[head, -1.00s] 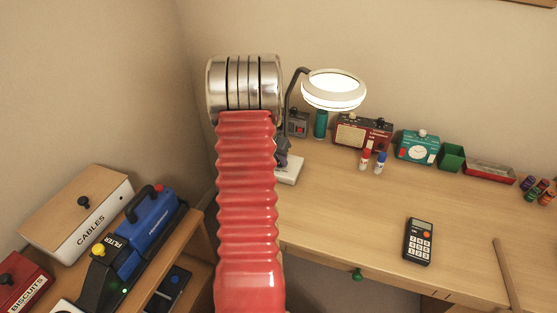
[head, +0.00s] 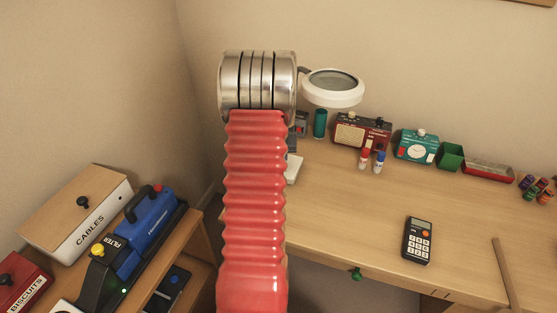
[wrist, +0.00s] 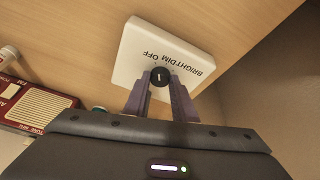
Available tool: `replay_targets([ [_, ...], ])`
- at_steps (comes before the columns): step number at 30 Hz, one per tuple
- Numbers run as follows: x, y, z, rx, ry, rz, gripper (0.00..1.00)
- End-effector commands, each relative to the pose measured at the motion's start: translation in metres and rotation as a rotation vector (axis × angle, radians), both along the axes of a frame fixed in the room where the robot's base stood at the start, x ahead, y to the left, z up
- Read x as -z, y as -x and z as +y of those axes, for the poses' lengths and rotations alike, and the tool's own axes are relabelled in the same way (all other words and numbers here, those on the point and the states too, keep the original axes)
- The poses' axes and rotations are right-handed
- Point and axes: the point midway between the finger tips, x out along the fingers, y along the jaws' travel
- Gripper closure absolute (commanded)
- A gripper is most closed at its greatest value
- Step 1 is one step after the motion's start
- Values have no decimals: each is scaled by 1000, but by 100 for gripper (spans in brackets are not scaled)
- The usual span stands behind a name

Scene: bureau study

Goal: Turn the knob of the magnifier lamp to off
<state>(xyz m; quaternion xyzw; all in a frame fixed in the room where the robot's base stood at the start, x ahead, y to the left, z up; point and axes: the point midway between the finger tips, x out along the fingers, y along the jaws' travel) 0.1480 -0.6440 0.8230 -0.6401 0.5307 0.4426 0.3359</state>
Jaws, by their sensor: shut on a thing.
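The magnifier lamp's round white head (head: 333,87) stands at the back of the desk, and its lens is dark grey and unlit. Its white base (wrist: 163,50), marked BRIGHT, DIM and OFF, fills the upper middle of the wrist view. The black knob (wrist: 159,76) with a white pointer line is on the base's near edge. My gripper (wrist: 160,88) is shut on the knob, with a purple-grey finger on each side of it. In the head view my arm hides most of the base and the gripper.
A calculator (head: 417,240) lies nearer the front. The middle of the desk is clear.

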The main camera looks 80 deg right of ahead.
Motion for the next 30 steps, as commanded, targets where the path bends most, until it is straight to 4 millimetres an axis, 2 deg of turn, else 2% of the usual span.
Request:
replay_targets([
  [18, 0, 2, -1, -274, 2, -1, 98],
  [30, 0, 3, -1, -372, 0, 0, 98],
])
